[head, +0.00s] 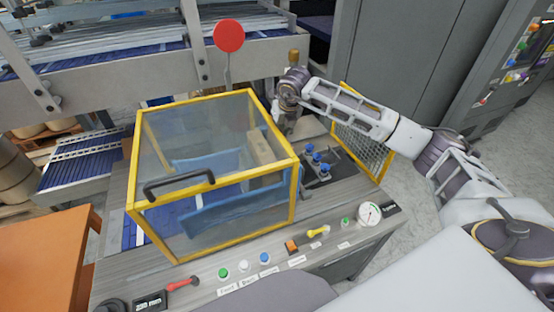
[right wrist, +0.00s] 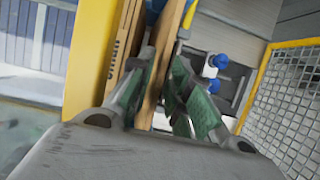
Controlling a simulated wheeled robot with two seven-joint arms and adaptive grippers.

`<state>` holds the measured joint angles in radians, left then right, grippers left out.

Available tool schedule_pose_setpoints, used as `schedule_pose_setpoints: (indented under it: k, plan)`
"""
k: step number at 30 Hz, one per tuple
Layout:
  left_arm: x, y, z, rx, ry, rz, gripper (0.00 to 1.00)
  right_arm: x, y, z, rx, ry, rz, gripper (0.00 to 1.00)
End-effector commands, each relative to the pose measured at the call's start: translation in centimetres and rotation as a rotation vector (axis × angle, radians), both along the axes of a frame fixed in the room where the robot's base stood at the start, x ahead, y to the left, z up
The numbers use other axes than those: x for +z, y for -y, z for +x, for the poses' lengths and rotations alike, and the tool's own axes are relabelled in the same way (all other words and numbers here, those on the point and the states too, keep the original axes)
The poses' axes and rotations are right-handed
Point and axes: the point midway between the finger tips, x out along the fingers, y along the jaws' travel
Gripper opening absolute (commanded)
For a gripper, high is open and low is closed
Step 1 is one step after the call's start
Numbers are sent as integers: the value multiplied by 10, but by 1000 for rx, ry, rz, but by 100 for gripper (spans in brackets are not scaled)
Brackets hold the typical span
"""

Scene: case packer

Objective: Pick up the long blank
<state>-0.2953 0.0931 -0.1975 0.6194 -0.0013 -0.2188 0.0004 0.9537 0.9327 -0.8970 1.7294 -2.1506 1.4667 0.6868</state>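In the right wrist view a long brown blank (right wrist: 166,55) stands on edge between the fingers of my right gripper (right wrist: 165,75). It lies close to the left finger; a gap shows between it and the right finger lower down. The fingers look open around it, and I cannot tell whether either touches it. In the head view the right gripper (head: 281,122) points down beside the far right corner of the yellow-framed guard; its fingers are small and partly hidden, and I cannot make out the blank there. My left gripper is not in view.
More brown printed boards (right wrist: 121,50) stand left of the blank, beside a yellow post (right wrist: 88,50). Blue-capped fittings (head: 318,160) and a mesh guard (head: 362,143) are to the right. The clear guard box (head: 213,95) has a black handle. A red disc (head: 228,36) stands behind.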

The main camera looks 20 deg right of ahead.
Motion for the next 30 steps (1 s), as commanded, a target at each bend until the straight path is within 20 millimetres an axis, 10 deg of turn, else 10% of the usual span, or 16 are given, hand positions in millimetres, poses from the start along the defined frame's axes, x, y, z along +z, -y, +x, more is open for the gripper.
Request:
schedule_pose_setpoints:
  k: [30]
  plan:
    - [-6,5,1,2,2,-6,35,-4,0,0,0,0,0,18]
